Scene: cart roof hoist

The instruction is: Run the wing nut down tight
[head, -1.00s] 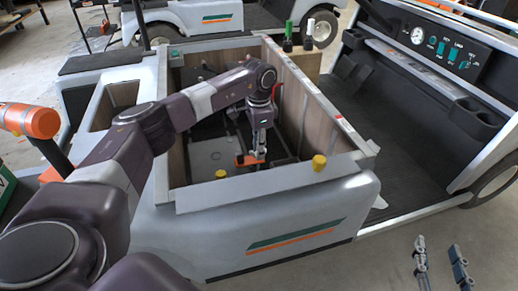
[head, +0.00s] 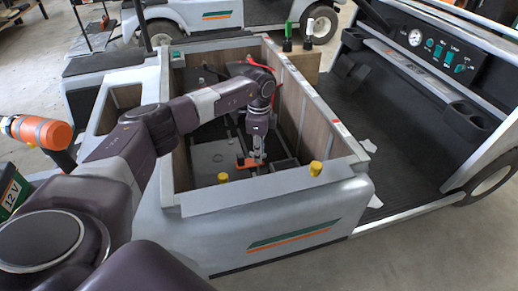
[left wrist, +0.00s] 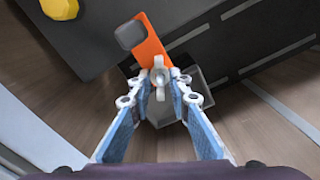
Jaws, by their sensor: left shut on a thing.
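My left gripper (head: 257,156) reaches down into the open bay of the cart (head: 300,225). In the left wrist view its two fingertips (left wrist: 160,82) are closed in on a small pale metal piece, the wing nut (left wrist: 160,74), at the near end of an orange bar (left wrist: 148,42). The orange bar also shows in the head view (head: 242,165), beside the fingertips. The bar lies against a dark battery (left wrist: 90,35). The fingers hide part of the nut, and its thread cannot be seen. My right gripper is not in view.
The bay's wooden side wall (head: 315,110) stands close to the right of my arm. A red cable (head: 262,67) lies behind the wrist. Yellow caps (head: 223,178) (head: 316,168) stand at the front. A box marked 12 V (head: 12,193) is at far left.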

